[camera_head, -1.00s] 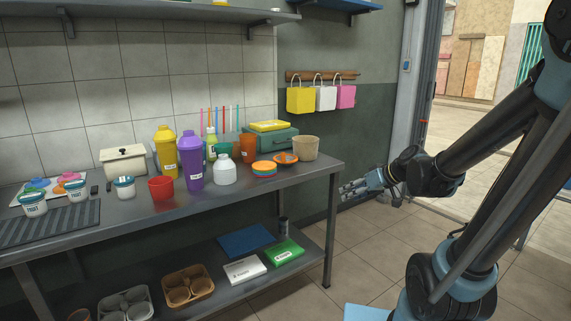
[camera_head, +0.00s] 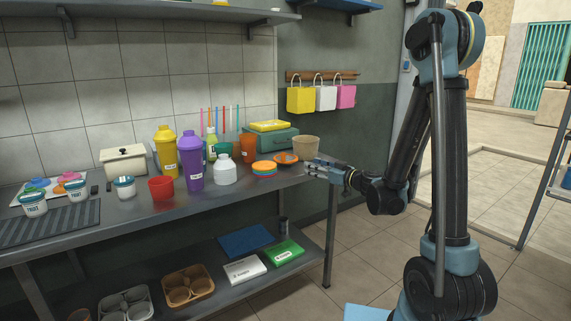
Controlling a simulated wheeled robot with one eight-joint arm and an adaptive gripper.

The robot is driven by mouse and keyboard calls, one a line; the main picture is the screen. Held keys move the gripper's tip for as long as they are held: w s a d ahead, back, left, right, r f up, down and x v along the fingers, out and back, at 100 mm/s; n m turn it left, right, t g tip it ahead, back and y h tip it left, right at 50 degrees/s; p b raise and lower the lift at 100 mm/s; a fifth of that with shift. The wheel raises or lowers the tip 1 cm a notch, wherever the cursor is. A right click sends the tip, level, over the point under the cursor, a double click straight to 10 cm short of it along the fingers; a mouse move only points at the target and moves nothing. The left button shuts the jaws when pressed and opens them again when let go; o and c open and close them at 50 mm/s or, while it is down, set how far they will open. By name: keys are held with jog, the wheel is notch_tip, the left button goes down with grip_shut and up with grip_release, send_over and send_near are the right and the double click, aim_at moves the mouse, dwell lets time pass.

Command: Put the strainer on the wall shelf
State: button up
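A small round orange thing (camera_head: 286,157), which looks like the strainer, lies near the right end of the metal table, between a stack of coloured discs and a tan tub. Its handle cannot be made out. My gripper (camera_head: 309,168) is at the table's right end, just right of the strainer and in front of the tub. Its fingers point left and look apart, with nothing seen between them. A grey wall shelf (camera_head: 180,12) runs along the top left. A blue wall shelf (camera_head: 340,5) shows at the top right.
The tan tub (camera_head: 306,147) stands close behind my gripper, and the disc stack (camera_head: 264,169) is left of the strainer. Bottles, cups and a teal case (camera_head: 270,140) crowd the table (camera_head: 240,205). Bags (camera_head: 325,98) hang on the wall behind.

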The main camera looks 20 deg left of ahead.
send_near(284, 162)
jog(key=w+a, duration=0.1)
jog(key=w+a+r, duration=0.1)
jog(key=a, duration=0.1)
jog(key=w+a+r, duration=0.1)
jog(key=shift+a, duration=0.25)
jog(key=shift+r+x, duration=0.15)
jog(key=shift+x, duration=1.25)
jog(key=shift+r+x, duration=0.15)
jog(key=shift+x, duration=1.25)
grip_shut()
